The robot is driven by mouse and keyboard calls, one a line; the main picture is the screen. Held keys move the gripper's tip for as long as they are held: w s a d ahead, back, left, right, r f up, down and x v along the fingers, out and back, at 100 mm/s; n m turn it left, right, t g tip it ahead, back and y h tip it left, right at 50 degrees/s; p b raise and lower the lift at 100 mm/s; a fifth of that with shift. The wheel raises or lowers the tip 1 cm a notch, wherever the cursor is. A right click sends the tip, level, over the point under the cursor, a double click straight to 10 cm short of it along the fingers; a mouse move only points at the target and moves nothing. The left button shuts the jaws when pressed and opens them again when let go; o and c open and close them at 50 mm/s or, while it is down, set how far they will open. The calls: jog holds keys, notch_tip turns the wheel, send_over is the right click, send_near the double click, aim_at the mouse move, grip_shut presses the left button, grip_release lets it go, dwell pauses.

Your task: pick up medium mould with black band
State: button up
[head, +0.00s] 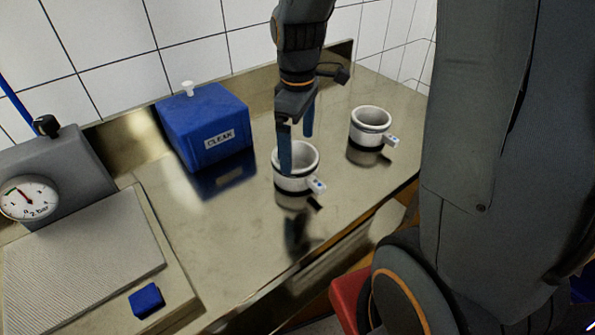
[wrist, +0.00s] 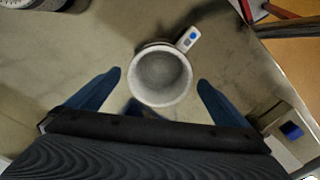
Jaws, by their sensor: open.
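A white round mould (head: 301,178) stands upright on the steel counter, with a dark band low on its wall. A small white tag with a blue mark sticks out from its side. The same open-topped mould shows in the wrist view (wrist: 160,75). My gripper (head: 297,152) is open above it, pointing down. In the wrist view my fingers (wrist: 159,80) are on either side of the mould, with gaps to both. One finger hides part of its rim in the head view. A second white mould (head: 368,136) with a similar tag stands behind to the right; its dark lower edge may be band or shadow.
A blue box labelled CLEAN (head: 205,130) stands left of the gripper. A grey gauge unit (head: 60,180) and a ribbed plate (head: 80,255) with a small blue block (head: 146,300) are at far left. The counter (head: 215,240) is clear in front of the near mould.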

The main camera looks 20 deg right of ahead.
aim_at(297, 161)
jog(key=shift+a+f+p, duration=0.15)
jog(key=shift+f+p, duration=0.6)
jog(key=shift+f, duration=2.25)
jog(key=c, duration=1)
